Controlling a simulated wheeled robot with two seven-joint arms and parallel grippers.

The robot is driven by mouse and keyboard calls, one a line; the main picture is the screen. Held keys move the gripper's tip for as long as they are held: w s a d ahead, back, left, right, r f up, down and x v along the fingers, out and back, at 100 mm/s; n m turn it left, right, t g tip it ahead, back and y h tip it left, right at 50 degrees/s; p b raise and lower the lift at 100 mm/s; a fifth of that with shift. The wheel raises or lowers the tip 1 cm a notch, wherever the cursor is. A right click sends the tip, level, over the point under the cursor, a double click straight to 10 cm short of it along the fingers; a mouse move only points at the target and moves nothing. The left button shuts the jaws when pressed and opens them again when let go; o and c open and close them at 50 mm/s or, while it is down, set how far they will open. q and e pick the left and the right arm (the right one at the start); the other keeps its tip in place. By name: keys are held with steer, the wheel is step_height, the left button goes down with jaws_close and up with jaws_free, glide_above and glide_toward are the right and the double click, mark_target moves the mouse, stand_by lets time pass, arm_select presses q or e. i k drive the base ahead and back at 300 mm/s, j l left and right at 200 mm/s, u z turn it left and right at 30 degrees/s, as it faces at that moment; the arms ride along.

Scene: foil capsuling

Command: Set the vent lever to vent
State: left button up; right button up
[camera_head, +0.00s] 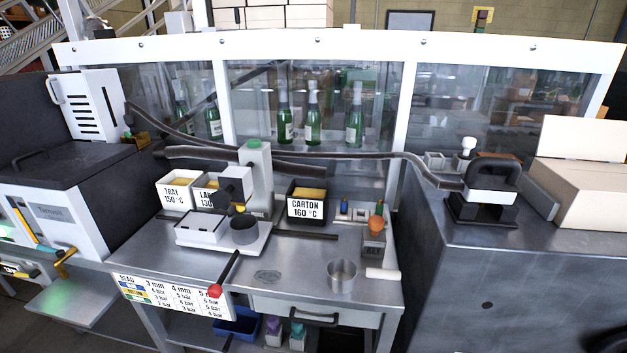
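No lever in view carries a readable vent label, so I cannot tell for certain which one is the vent lever. A black lever with a red ball knob (215,290) slants down toward the front left edge of the steel bench. A yellow handle (65,262) sits low on the front of the grey machine at the left. Neither of my grippers shows in this view.
The bench (300,270) holds white and black labelled bins, a green-grey column (257,170), a metal cup (342,275) and a white roll (383,274). A hose runs behind them to a black-handled tool (490,185). Green bottles (312,115) stand behind clear panels.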

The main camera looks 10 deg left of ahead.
mark_target(33, 276)
steer(key=u, duration=2.2)
steer(key=i+j+z, duration=0.1)
steer(key=i+j, duration=1.25)
steer(key=i+j+z, duration=0.15)
steer(key=i+j, duration=1.15)
steer(key=j, duration=0.25)
steer(key=l+z, duration=0.05)
